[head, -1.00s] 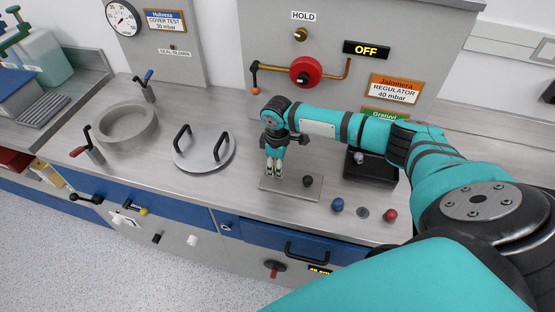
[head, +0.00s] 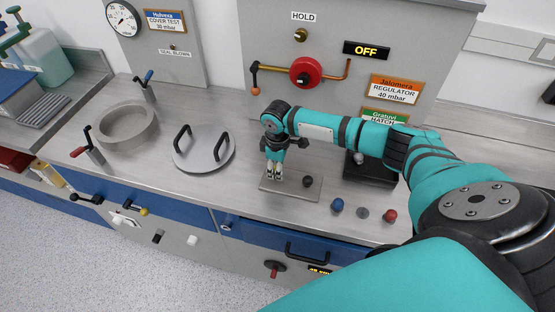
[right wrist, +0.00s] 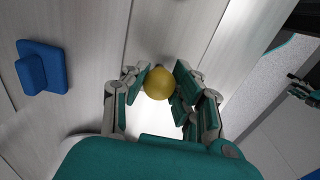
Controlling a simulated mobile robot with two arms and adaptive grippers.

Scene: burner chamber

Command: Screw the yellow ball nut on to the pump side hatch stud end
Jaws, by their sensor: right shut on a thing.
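The yellow ball nut (right wrist: 159,83) is between the fingertips of my right gripper (right wrist: 160,88), which is shut on it. In the head view the same gripper (head: 274,178) points down, just above or at a flat metal plate (head: 268,188), and its fingers hide the nut. A dark round knob (head: 308,181) stands on that plate, to the right of the fingers. A black block (head: 371,173) under the green hatch label is partly behind my arm. I cannot pick out the pump side stud end. A jointed part at the wrist view's right edge looks like my left gripper (right wrist: 304,90); its jaws are unclear.
A blue ball (head: 337,205) and a red ball (head: 389,215) are near the bench's front edge. A round lid (head: 204,164) with two handles and a grey ring (head: 126,142) lie to the left. A blue block (right wrist: 40,67) shows in the wrist view.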

